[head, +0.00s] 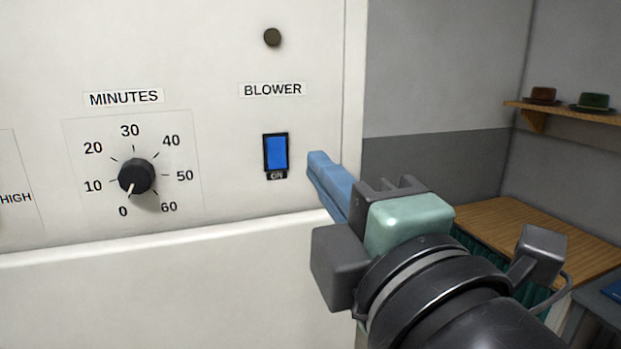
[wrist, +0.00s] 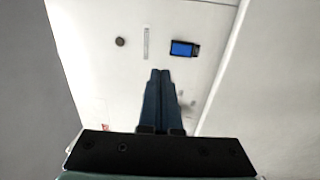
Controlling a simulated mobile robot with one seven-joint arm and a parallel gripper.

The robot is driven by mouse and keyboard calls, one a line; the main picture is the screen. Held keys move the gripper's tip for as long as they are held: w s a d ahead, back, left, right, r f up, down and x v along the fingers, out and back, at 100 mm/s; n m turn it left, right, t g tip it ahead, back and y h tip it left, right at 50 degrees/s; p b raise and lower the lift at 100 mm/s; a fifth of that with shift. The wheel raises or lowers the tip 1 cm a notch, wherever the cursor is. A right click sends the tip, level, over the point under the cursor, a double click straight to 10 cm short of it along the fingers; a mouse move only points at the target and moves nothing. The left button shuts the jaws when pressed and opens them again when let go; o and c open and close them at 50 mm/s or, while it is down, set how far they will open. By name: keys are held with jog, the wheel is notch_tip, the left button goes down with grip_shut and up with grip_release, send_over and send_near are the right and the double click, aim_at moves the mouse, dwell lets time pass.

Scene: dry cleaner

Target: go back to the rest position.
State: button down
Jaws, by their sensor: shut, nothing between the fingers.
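My gripper (head: 318,168) is in front of the white machine panel (head: 220,60), at the right of the blue blower switch (head: 275,153). Its blue fingers are together with nothing between them. The switch has a dark frame, with a small "ON" label at its lower edge. In the wrist view my gripper (wrist: 160,74) points towards the panel, and the switch (wrist: 183,49) shows beyond the fingertips and a little to the right. The fingertips look apart from the switch. I cannot tell how far they are from the panel.
A minutes dial (head: 136,176) is on the panel at left, its pointer near 0. A dark round lamp or button (head: 272,37) is above the "BLOWER" label. At right are a wooden table (head: 540,232) and a shelf (head: 560,112) with two hats. Grey wall lies between.

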jog(key=s+a+r+m+t+h, duration=0.1)
jog(key=s+r+m+t+h, duration=0.1)
jog(key=m, duration=0.8)
jog(key=s+r+m+t+h, duration=0.3)
jog(key=r+m+t+h, duration=0.1)
jog(key=r+m+t, duration=0.3)
jog(key=shift+s+a+r+m, duration=0.3)
jog(key=shift+r+m, duration=0.8)
jog(key=shift+m, duration=1.2)
jog(key=shift+w+a, duration=0.1)
